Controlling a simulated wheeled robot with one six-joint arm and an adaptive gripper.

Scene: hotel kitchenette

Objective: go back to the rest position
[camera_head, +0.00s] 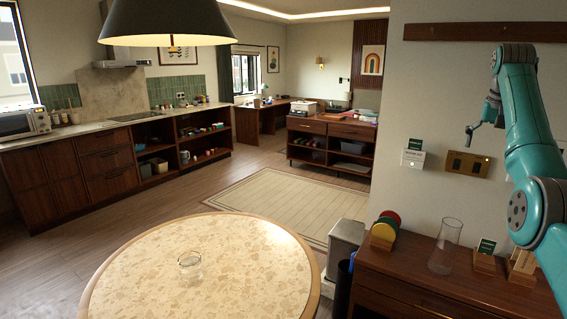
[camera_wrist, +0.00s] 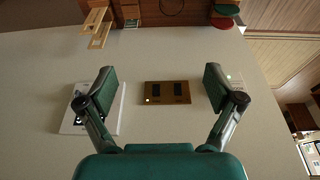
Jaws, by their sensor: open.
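My gripper (camera_head: 472,131) is raised at the right of the head view, in front of the pale wall and above the wooden cabinet. In the wrist view my gripper (camera_wrist: 160,88) shows two dark green fingers spread wide with nothing between them but the view of the wall. A brass switch plate (camera_head: 467,164) is on the wall beside my gripper. The plate also shows between the fingers in the wrist view (camera_wrist: 167,93), with two dark rockers and a small light. I cannot tell the exact gap to the wall.
A wooden cabinet (camera_head: 425,285) below my arm holds a clear glass vase (camera_head: 446,246), colored discs in a rack (camera_head: 385,229) and small card stands. A white wall panel (camera_head: 413,158) is left of the brass plate. A round table (camera_head: 235,290) carries a glass (camera_head: 190,262).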

